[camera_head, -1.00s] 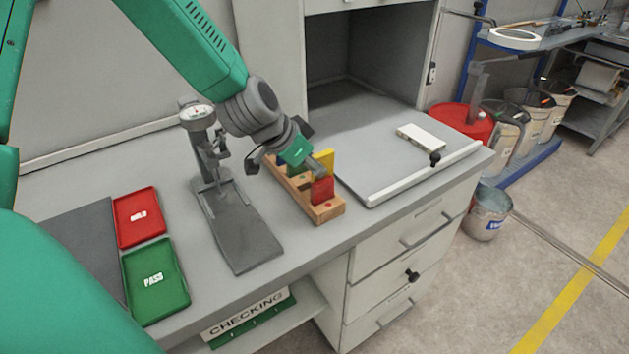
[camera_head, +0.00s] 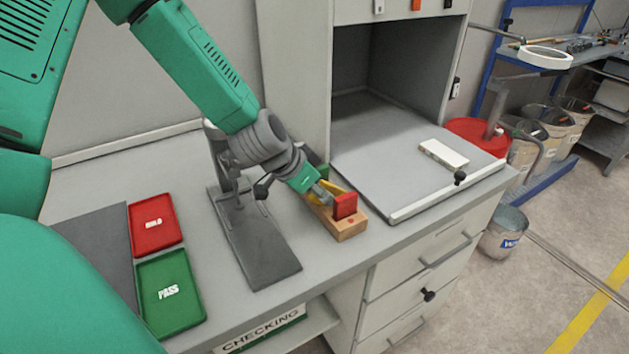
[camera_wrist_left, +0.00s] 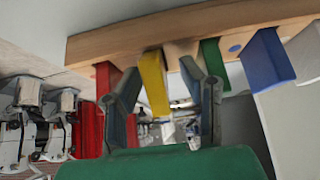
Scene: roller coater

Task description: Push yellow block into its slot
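The yellow block (camera_head: 335,187) sits at the wooden rack (camera_head: 348,230), beside the red block (camera_head: 346,206), and looks tilted in the head view. My left gripper (camera_head: 325,194) is down at the rack and partly hides it. In the left wrist view the yellow block (camera_wrist_left: 153,84) shows between the two spread fingers of my left gripper (camera_wrist_left: 162,72). The left finger is close to the block; a gap shows at the right finger. I cannot tell whether either finger touches it. The block's seated end and slot are not clear. My right gripper is not in view.
The rack also holds a green block (camera_wrist_left: 213,58) and a blue block (camera_wrist_left: 268,60). A grey gauge stand (camera_head: 255,245) is left of the rack. Red (camera_head: 143,242) and green (camera_head: 158,318) trays lie farther left. A white block (camera_head: 444,153) lies at the right.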

